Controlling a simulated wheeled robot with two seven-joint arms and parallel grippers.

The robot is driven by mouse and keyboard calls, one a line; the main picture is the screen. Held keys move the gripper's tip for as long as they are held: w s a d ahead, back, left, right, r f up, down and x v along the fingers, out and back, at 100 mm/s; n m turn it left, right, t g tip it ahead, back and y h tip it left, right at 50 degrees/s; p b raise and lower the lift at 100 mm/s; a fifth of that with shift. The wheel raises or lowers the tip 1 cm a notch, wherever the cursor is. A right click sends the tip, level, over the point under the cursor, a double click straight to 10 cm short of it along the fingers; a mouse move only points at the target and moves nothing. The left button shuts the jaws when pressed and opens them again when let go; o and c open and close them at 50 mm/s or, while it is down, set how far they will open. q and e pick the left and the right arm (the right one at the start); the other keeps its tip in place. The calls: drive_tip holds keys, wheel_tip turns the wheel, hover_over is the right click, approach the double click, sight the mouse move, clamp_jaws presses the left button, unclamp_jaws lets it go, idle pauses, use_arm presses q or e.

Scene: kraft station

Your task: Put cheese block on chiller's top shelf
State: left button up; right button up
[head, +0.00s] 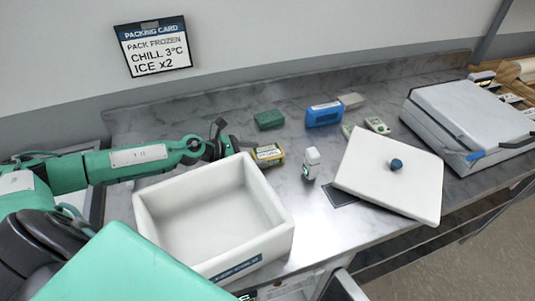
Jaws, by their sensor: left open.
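A small block with yellow sides and a dark label (268,154), which looks like the cheese block, lies on the metal counter behind the white box. My left gripper (236,146) is open, with its fingers at the block's left end. I cannot tell whether they touch it. My right gripper is not in view. The chiller and its top shelf cannot be made out for certain; a grey panel (345,287) shows at the bottom edge, below the counter front.
An open, empty white box (275,236) stands in front of the block. A white bottle (311,163), a white lid with a blue knob (375,190), a green block (269,119) and a blue pack (324,115) are nearby. A grey case (470,110) stands right.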

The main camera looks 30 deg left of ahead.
sight(261, 152)
use_arm(q)
drive_tip(key=shift+w+d+r+p, duration=0.15)
drive_tip(key=shift+w+d+p, duration=0.15)
drive_tip(key=p+x, duration=0.1)
drive_tip(key=x, duration=0.2)
drive_tip(key=shift+p, duration=0.4)
drive_tip(key=shift+w+d+f, duration=0.3)
drive_tip(key=shift+w+d, duration=0.1)
drive_tip(key=c, duration=1)
drive_tip(key=shift+r, duration=0.1)
